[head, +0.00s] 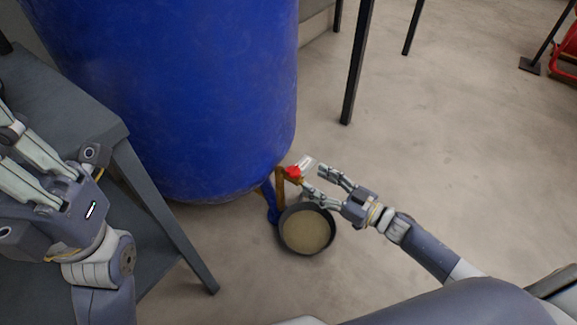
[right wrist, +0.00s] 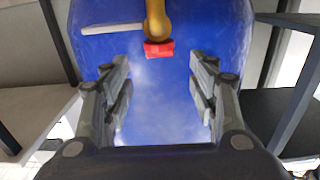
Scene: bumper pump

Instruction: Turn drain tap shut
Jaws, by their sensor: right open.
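The drain tap has a red handle (head: 293,172) and sits low at the front of the blue barrel (head: 190,90). In the right wrist view the red handle (right wrist: 158,49) hangs under a brass tap body (right wrist: 156,20), ahead of and between my fingers. My right gripper (head: 314,181) is open and empty, with its fingertips close to the handle; in the wrist view the gripper (right wrist: 160,78) shows a gap before the handle. No contact is visible. My left gripper (head: 20,165) is at the left edge, partly cut off; its jaw state is unclear.
A round dark pan (head: 285,240) with tan contents stands on the floor below the tap. A grey table (head: 60,95) stands at the left, its leg near the barrel. Dark metal legs (head: 356,65) stand behind.

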